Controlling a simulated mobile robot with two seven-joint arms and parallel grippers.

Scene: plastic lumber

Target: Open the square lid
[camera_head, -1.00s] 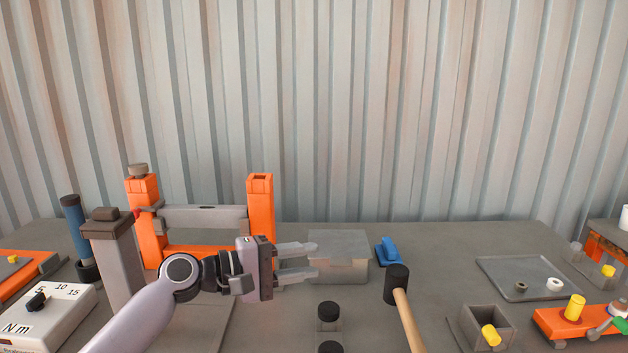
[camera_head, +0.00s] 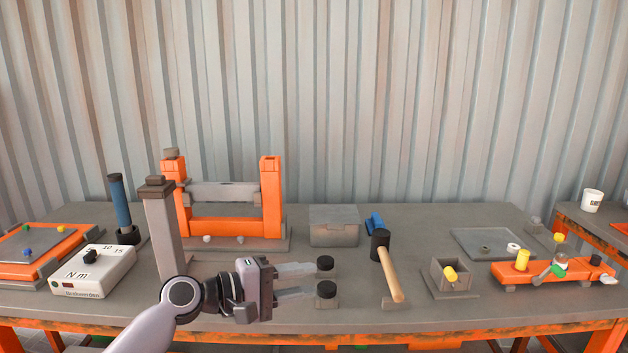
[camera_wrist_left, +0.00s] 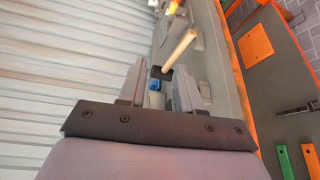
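A grey square box (camera_head: 334,233) stands at the back middle of the bench in the head view. Its flat grey lid (camera_head: 334,213) lies on top, closed. My left gripper (camera_head: 312,280) is in front of the box, lower in the picture, with its fingers pointing right. The fingers are apart with nothing between them, and they also show spread in the left wrist view (camera_wrist_left: 157,88). The fingertips overlap two black-capped grey posts in the picture; I cannot tell whether they touch. My right gripper is not in view.
A mallet (camera_head: 390,270) and a blue object (camera_head: 375,222) are right of the box. An orange frame (camera_head: 272,200) stands to its left, with a grey column (camera_head: 162,235) before it. A grey holder with a yellow peg (camera_head: 450,276) is further right.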

